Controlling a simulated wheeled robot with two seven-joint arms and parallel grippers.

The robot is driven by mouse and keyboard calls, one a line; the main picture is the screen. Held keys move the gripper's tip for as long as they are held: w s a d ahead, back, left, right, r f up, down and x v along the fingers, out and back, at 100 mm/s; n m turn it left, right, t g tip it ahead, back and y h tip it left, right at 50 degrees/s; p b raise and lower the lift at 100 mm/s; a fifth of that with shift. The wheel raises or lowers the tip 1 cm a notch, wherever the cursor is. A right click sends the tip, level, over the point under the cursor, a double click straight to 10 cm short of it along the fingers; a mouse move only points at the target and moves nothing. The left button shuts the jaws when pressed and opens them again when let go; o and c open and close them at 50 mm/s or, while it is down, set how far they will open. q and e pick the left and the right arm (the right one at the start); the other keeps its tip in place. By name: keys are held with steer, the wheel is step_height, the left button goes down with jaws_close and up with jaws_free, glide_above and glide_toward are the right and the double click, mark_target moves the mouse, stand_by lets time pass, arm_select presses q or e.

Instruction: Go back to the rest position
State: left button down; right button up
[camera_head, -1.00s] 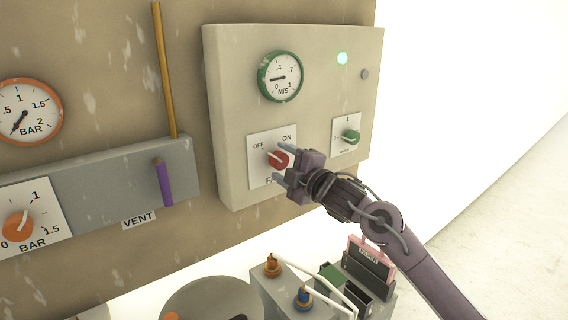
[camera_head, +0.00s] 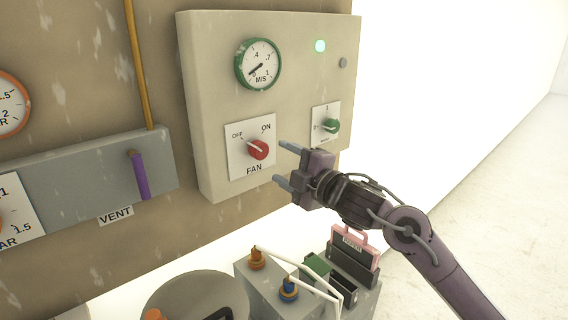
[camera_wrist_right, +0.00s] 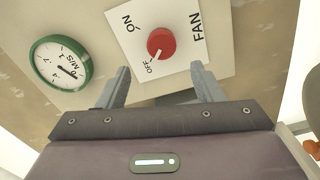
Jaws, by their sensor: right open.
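My right gripper (camera_head: 286,164) is open and empty, just right of the red fan knob (camera_head: 258,149) and apart from it. The white pointer of the knob points to OFF. In the right wrist view, the open fingers of my right gripper (camera_wrist_right: 160,74) stand below the red knob (camera_wrist_right: 161,42), with nothing between them. The fan plate (camera_head: 238,164) is on the beige control box (camera_head: 208,100). The green-rimmed M/S gauge (camera_head: 258,64) has its needle low, near 0. My left gripper is not in view.
A green knob (camera_head: 331,126) sits on the box close above my right gripper. A green lamp (camera_head: 320,46) is lit. Below my arm are orange (camera_head: 257,257) and blue (camera_head: 288,289) fittings and a rack with a pink-handled piece (camera_head: 351,243). Open floor lies at right.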

steer(key=s+d+f+m+g+h, duration=0.1)
steer(key=s+d+f+m+h, duration=0.1)
steer(key=s+f+m, duration=0.3)
steer(key=s+d+f+m+g+h, duration=0.1)
steer(key=s+f+m+h, duration=0.15)
steer(key=f, duration=0.55)
steer(key=s+d+f+m+h, duration=0.2)
steer(key=s+f+m+h, duration=0.15)
steer(key=f, duration=0.25)
steer(key=s+d+f+m+g+h, duration=0.1)
steer(key=s+d+f+m+g, duration=0.2)
steer(key=s+f, duration=0.35)
steer(key=s+d+f+m+g+h, duration=0.1)
steer(key=s+d+f+m+g, duration=0.2)
steer(key=s, duration=0.6)
steer(key=s+d+f+m+g, duration=0.3)
steer(key=s+d+f+m, duration=0.15)
steer(key=s, duration=0.25)
step_height(320, 180, down, 29)
steer(key=s+n+g+p, duration=0.1)
steer(key=s+p, duration=0.1)
steer(key=s, duration=0.1)
steer(key=s+d+f+g+p, duration=0.1)
steer(key=s+d+f, duration=0.1)
steer(key=s+f, duration=1.3)
steer(key=s, duration=0.3)
steer(key=shift+s+d+g+h, duration=0.25)
steer(key=shift+s+g+h, duration=0.05)
